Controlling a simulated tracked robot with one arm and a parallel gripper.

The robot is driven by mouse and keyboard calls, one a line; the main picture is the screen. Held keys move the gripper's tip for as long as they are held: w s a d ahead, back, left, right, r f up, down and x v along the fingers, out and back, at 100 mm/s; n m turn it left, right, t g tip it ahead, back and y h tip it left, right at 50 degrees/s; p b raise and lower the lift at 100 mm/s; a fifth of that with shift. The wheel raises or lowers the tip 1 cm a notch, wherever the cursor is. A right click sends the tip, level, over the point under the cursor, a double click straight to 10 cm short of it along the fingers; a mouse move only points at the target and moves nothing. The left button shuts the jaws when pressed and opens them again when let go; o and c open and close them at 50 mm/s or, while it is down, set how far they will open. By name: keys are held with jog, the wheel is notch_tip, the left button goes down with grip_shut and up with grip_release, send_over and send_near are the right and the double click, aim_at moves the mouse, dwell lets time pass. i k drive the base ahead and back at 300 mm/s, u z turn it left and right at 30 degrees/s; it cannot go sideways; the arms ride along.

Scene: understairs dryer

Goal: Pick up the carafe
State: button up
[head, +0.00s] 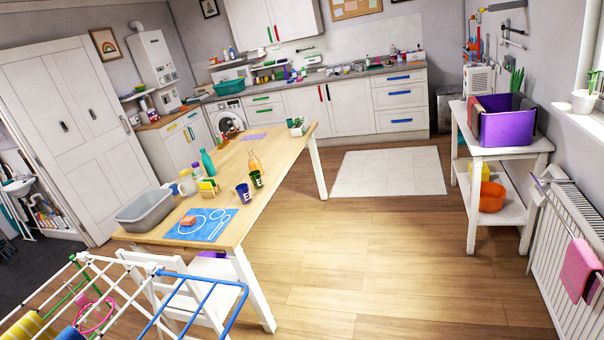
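A small orange, narrow-necked vessel (254,161) stands upright on the long wooden table (262,152). It looks like the carafe, though it is too small to be sure. Just in front of it are a dark green cup (256,180) and a purple cup (243,194). A teal bottle (207,163) stands to its left. My gripper does not show in this view.
A grey tub (145,210) and a blue placemat (207,232) are on the table's near end. A white chair (200,290) and a drying rack (110,290) block the near left. Wooden floor (370,255) is clear right of the table, up to a white shelf table (495,150).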

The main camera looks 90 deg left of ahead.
aim_at(254, 164)
jog(key=u, duration=2.05)
jog(key=i, duration=2.7)
jog(key=u, duration=1.6)
jog(key=i, duration=0.55)
jog(key=z, duration=0.4)
